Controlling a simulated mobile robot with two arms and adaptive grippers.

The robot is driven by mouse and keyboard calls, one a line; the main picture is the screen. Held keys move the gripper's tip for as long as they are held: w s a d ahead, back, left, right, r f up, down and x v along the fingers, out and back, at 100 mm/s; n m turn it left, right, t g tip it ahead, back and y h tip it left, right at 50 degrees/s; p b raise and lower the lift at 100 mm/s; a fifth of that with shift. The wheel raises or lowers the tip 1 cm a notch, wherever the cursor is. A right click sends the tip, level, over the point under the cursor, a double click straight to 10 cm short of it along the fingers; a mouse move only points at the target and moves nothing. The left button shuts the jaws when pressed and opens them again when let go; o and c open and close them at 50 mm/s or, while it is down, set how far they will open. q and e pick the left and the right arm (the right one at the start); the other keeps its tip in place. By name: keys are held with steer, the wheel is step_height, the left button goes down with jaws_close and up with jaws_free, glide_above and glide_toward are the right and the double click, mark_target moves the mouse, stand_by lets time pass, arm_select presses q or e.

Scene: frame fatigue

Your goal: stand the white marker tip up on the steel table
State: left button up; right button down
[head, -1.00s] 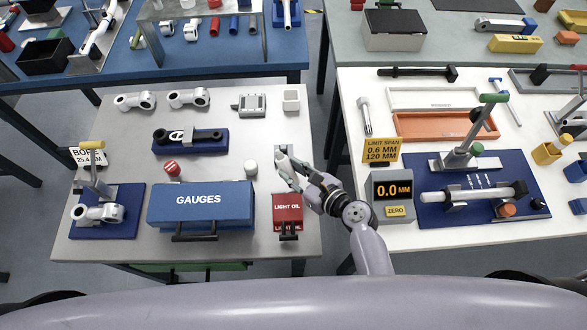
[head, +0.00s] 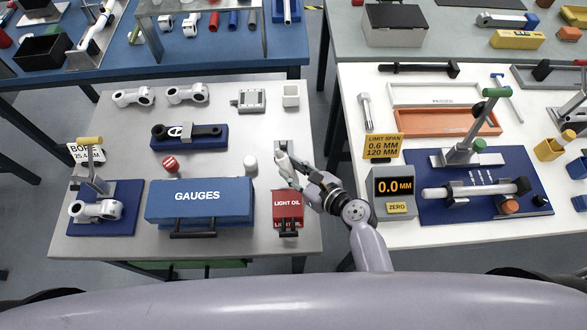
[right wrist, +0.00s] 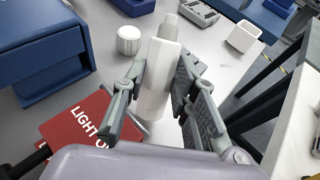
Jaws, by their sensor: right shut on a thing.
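The white marker (right wrist: 156,80) is between the two fingers of my right gripper (right wrist: 154,103) in the right wrist view. Its narrower grey tip end points away from the wrist. In the head view the marker (head: 283,162) shows small above the right side of the grey steel table (head: 220,130). There my right gripper (head: 289,172) is shut on it, behind the red light oil box. I cannot tell whether the marker's lower end touches the table. My left gripper is not in view.
The red light oil box (head: 287,207) is close in front of my right gripper. A short white ribbed cylinder (head: 251,164) stands to its left, near the blue gauges box (head: 200,201). A white open cup (head: 291,95) stands farther back. The white table (head: 350,100) is to the right.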

steer(key=shift+f+b, duration=0.3)
steer(key=shift+f, duration=0.2)
steer(key=c, duration=1.2)
jaws_free()
steer(key=shift+s+d, duration=0.1)
steer(key=v, duration=1.1)
steer(key=shift+s+d+r, duration=0.15)
steer(key=shift+s+d, duration=0.05)
steer(key=shift+s, duration=0.1)
